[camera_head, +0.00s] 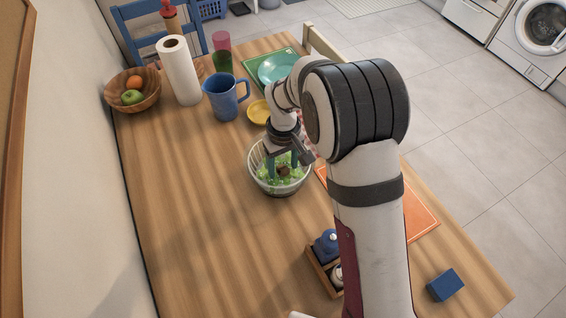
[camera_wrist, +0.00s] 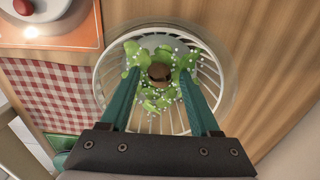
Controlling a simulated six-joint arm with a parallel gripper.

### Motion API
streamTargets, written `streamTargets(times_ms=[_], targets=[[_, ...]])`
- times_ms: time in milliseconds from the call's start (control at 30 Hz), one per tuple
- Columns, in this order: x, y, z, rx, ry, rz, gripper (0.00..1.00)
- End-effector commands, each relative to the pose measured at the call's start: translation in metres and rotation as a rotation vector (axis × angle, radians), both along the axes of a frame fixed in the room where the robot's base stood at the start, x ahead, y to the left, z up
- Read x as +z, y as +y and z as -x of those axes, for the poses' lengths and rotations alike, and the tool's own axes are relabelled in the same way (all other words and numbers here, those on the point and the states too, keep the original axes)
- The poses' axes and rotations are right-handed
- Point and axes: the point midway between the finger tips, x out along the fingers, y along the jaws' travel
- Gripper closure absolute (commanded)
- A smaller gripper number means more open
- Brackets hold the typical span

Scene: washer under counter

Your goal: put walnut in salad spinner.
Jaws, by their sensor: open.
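The salad spinner (camera_head: 256,179) is a round, clear bowl with a pale slatted basket, standing on the wooden table and holding green leaves. Its slatted rim also shows in the wrist view (camera_wrist: 221,75). The walnut (camera_wrist: 159,73) is a brown, rounded thing amid the leaves in the basket; it also shows in the head view (camera_head: 283,171). My gripper (camera_wrist: 157,80) has its two teal fingers apart, reaching down over the basket, one on each side of the walnut. I see gaps between the fingers and the walnut. My gripper also shows in the head view (camera_head: 284,168).
A blue mug (camera_head: 225,98), a yellow saucer (camera_head: 259,112) and a paper towel roll (camera_head: 179,72) stand beyond the spinner. An orange mat (camera_head: 421,216) and a wooden box (camera_head: 322,270) lie nearer. The table left of the spinner is clear.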

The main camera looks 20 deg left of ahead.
Motion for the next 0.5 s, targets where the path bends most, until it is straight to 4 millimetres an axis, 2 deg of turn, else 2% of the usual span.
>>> streamTargets(times_ms=[67, 167, 400, 500], targets=[[0.002, 0.000, 0.000, 0.000, -0.001, -0.001, 0.37], [0.017, 0.000, -0.001, 0.000, -0.004, -0.002, 0.37], [0.087, 0.000, -0.001, -0.001, -0.005, -0.004, 0.37], [0.110, 0.000, -0.001, -0.001, -0.003, -0.001, 0.37]])
